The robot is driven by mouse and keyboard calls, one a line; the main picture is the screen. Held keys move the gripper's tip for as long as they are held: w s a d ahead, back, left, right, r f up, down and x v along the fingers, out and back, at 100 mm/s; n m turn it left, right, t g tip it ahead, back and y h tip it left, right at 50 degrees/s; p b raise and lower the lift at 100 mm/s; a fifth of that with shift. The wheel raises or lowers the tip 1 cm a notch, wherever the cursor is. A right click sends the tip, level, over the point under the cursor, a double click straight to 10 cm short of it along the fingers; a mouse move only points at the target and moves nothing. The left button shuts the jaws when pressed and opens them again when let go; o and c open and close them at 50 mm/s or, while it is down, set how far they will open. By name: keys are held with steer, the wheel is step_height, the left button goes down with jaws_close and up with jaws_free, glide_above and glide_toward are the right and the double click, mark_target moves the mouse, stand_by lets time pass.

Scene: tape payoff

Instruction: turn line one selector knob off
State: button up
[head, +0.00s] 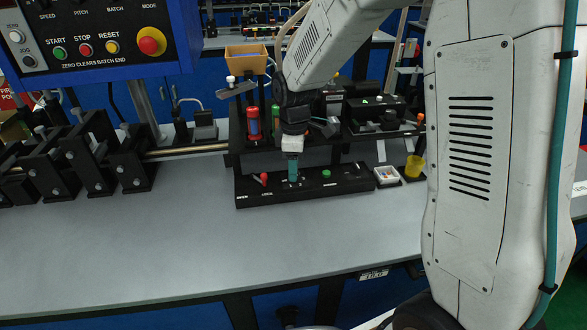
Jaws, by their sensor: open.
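My gripper (292,172) points down at the low black control strip (300,194) on the bench, with its teal finger end close above or at the strip's middle. It is open. Its fingers overlap in this view, so the gap between them is not visible. A small dark part shows at the strip right by the fingertips; I cannot tell whether it is the line one selector knob or whether the fingers touch it. On the strip, a red-tipped lever (264,178) is left of my gripper and a green button (326,173) is right of it. No line one label is readable.
A blue control panel (110,66) is upper left. The front bench (200,250) is clear.

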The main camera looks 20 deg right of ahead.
steer(key=shift+f, duration=0.8)
steer(key=c, duration=1)
steer(key=shift+o, duration=0.2)
